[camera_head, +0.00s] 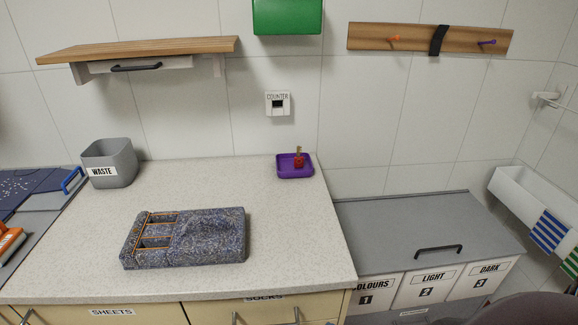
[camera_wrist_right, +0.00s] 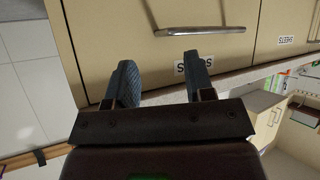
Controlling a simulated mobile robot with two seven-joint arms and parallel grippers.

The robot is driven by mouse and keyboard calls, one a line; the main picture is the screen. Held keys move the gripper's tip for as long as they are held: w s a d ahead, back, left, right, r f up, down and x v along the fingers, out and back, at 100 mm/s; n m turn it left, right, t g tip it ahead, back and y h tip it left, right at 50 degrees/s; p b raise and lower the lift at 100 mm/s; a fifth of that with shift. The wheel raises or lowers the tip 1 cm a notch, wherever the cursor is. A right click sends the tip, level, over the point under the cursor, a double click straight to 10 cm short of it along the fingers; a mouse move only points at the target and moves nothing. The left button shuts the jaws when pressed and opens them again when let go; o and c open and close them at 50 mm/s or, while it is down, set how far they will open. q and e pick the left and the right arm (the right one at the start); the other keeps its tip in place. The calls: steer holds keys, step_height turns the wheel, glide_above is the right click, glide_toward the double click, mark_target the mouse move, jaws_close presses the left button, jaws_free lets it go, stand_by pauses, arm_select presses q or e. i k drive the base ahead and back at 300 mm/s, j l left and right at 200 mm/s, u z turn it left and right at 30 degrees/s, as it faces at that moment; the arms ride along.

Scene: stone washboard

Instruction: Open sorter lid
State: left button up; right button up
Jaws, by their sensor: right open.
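The sorter's grey lid (camera_head: 400,225) lies shut and flat at the right of the head view, with a black bar handle (camera_head: 438,250) near its front edge. Below it, the sorter's white fronts (camera_head: 425,287) read "COLOURS 1", "LIGHT 2" and "DARK 3". My right gripper (camera_wrist_right: 162,80) is open and empty in the right wrist view, in front of cream drawers and away from the lid. A dark rounded part of mine covers the bottom right corner of the head view. My left gripper is not in view.
The counter (camera_head: 90,245) left of the sorter holds a speckled stone washboard (camera_head: 215,250), a purple tray (camera_head: 294,172) and a grey waste bin (camera_head: 122,155). A metal drawer handle (camera_wrist_right: 205,30) is close to my right gripper. A white basin (camera_head: 530,200) with striped cloths is at far right.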

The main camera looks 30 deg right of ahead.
mark_target(406, 234)
steer(key=z, duration=2.1)
steer(key=i+l+u, duration=0.15)
steer(key=u, duration=0.35)
steer(key=i+l+u, duration=0.15)
steer(key=u, duration=0.3)
